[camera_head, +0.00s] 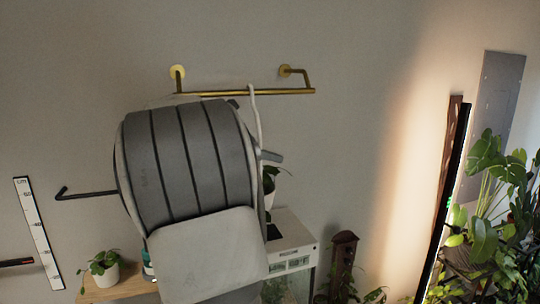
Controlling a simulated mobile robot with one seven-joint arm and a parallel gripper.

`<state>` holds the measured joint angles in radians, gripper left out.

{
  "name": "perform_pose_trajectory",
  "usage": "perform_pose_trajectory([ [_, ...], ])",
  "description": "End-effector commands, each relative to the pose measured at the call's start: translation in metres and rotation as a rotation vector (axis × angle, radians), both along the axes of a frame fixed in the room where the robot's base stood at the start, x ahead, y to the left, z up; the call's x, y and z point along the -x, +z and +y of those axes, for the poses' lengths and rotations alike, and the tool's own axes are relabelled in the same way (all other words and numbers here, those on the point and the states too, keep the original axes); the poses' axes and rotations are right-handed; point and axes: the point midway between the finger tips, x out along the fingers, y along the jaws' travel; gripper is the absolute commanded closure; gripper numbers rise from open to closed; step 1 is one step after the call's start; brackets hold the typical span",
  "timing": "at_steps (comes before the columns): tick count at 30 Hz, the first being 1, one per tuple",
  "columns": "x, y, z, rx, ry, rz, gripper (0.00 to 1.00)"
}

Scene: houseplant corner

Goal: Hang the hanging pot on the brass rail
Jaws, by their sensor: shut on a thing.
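The brass rail (200,93) is fixed to the wall by two round mounts, at the upper middle. The hanging pot (268,190) is mostly hidden behind my arm; part of its pale side and some green leaves show at the arm's right edge. Its pale hanger (256,120) rises to the rail, and its top overlaps the rail in the picture. I cannot tell whether it rests on the rail. My gripper (270,156) is almost wholly hidden by my arm; a small grey part shows beside the hanger. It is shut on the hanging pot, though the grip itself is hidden.
A white cabinet (292,240) stands below the pot. A small potted plant (102,268) is on a wooden surface at lower left. A dark hook (88,193) sticks out left of my arm. Dense plants (490,235) and a dark upright bar (446,200) fill the right. Wall beside the rail is clear.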

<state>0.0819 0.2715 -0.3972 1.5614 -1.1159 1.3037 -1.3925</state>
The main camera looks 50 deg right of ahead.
Motion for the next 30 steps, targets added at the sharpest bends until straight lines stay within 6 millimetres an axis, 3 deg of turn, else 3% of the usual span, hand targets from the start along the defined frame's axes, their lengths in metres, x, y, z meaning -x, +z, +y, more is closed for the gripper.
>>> perform_pose_trajectory([
  [4,0.000,0.001,0.000,0.002,0.000,-0.003,1.00],
  [5,0.000,0.001,0.000,0.002,0.000,-0.003,0.84],
  [10,0.000,0.001,0.000,0.002,0.000,-0.002,0.54],
  [22,-0.002,0.002,0.006,-0.001,0.002,-0.001,0.53],
  [30,-0.017,0.021,0.052,0.001,0.006,-0.003,0.53],
])
